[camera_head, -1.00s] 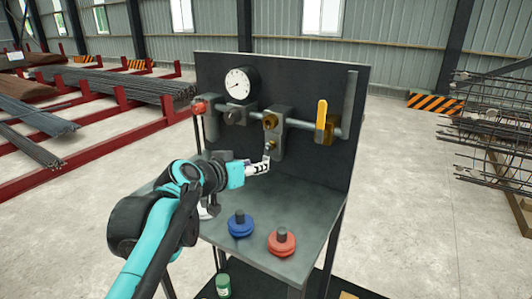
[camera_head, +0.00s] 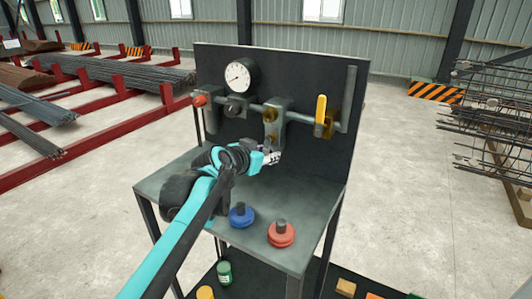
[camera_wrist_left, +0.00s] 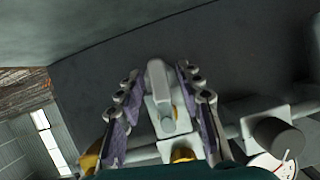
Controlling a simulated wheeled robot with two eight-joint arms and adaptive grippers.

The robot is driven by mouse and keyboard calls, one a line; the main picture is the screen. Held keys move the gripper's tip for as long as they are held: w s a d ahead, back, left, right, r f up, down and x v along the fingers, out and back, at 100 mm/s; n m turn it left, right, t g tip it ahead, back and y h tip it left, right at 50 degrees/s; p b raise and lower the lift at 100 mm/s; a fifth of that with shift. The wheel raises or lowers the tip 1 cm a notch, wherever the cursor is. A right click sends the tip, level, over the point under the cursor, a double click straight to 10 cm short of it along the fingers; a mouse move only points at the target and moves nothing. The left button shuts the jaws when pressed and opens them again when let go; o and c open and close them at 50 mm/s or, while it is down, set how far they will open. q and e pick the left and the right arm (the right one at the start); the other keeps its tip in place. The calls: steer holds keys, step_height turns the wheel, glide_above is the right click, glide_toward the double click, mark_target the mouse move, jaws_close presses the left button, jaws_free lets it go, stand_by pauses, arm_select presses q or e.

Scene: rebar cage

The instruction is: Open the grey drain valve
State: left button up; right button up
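The grey drain valve is below the middle block on the pipe of the dark panel. Its grey lever (camera_wrist_left: 157,82) shows in the left wrist view, hanging from a pale block with brass-coloured parts by it. My left gripper (camera_head: 272,157) is at the lever, below the middle block, and largely hides the valve in the head view. In the left wrist view the fingers of my left gripper (camera_wrist_left: 158,72) stand on both sides of the lever, with a visible gap on each side. The gripper is open. My right gripper is not in view.
A yellow-handled valve (camera_head: 321,112) is right of the middle block, a red knob (camera_head: 199,101) and a gauge (camera_head: 242,76) left of it. A blue handwheel (camera_head: 241,216) and a red handwheel (camera_head: 281,234) stand on the bench (camera_head: 316,190).

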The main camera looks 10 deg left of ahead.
arm_select(q)
jaws_close()
steer(key=shift+s+d+n+h, duration=0.1)
steer(key=shift+d+n+h, duration=0.1)
steer(key=shift+n+h, duration=0.25)
jaws_free()
